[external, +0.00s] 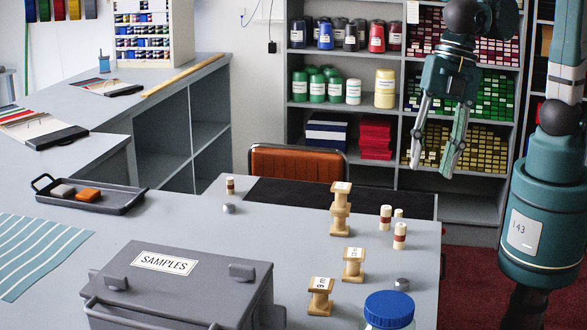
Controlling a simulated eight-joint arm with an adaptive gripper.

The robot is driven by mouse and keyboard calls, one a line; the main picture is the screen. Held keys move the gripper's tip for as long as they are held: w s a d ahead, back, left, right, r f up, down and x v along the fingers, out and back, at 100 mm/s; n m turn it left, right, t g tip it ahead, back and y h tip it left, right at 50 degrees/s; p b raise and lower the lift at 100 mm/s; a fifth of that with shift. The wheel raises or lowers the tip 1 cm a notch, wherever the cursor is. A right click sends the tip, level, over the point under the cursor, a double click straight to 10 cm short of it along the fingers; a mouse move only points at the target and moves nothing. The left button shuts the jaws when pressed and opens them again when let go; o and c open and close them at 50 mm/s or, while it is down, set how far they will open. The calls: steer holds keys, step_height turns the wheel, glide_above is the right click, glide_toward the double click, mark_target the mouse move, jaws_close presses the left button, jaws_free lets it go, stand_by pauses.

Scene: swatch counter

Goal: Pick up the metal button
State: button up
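Two small silver-grey metal pieces lie on the grey counter (200,240). One round metal button (229,208) is left of centre, near a small wooden peg. The other metal button (402,284) is at the right, just behind a jar with a blue lid. I cannot tell from their shape which is the button named in the task. My gripper (432,165) hangs at the upper right, in front of the shelves. Its fingers are apart with nothing between them. It is above the counter and apart from both metal pieces.
Wooden spools (353,264) and banded pegs (400,236) stand near the right metal piece. The blue-lidded jar (389,309) and grey SAMPLES box (180,283) fill the front. A dark tray (122,203) holds two blocks. An orange chair (298,163) stands behind.

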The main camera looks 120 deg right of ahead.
steer(key=w+a+f+n+g+p, duration=0.2)
steer(key=w+a+f+n+p, duration=0.15)
steer(key=w, duration=0.45)
steer(key=n+g+p, duration=0.1)
steer(key=n+p, duration=0.1)
steer(key=n, duration=0.2)
glide_toward(402, 281)
steer(key=shift+s+f, duration=0.15)
steer(key=shift+s, duration=0.05)
steer(key=shift+a+f+n, duration=0.15)
steer(key=shift+f+n, duration=0.05)
steer(key=shift+n, duration=0.05)
steer(key=shift+f, duration=1.3)
steer(key=shift+w+f, duration=0.1)
steer(key=shift+f, duration=2.5)
